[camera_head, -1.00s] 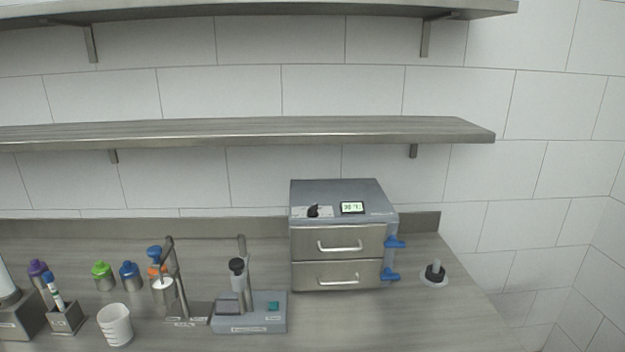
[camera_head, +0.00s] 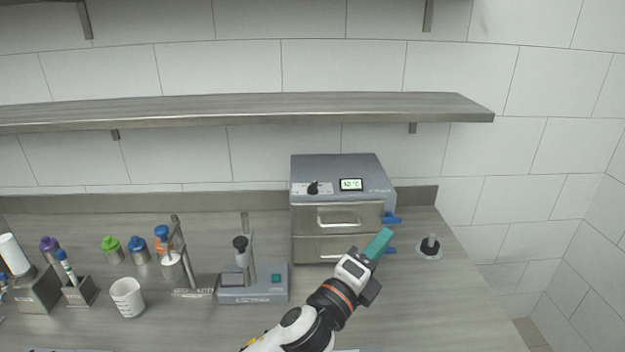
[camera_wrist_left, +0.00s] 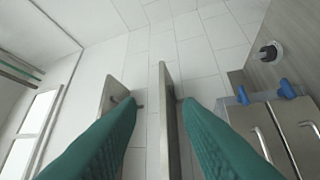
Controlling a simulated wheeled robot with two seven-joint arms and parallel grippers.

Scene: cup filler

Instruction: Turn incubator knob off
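The grey incubator (camera_head: 338,205) stands on the counter against the tiled wall, with two metal-handled drawers. Its black knob (camera_head: 313,187) is on the sloped top panel, left of a lit display (camera_head: 351,184) whose digits are too small to read surely. The knob's setting is hard to tell. My left gripper (camera_head: 379,243), with teal fingers, is in front of the lower right of the incubator, below and right of the knob and apart from it. In the left wrist view the fingers (camera_wrist_left: 160,104) are spread and empty; the incubator (camera_wrist_left: 268,128) is at right. My right gripper is out of view.
Blue latches (camera_head: 391,219) stick out on the incubator's right side. A black-topped round piece (camera_head: 429,246) stands further right. A dispenser stand (camera_head: 252,283), a white beaker (camera_head: 127,298) and several bottles stand left. A shelf (camera_head: 250,110) hangs above.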

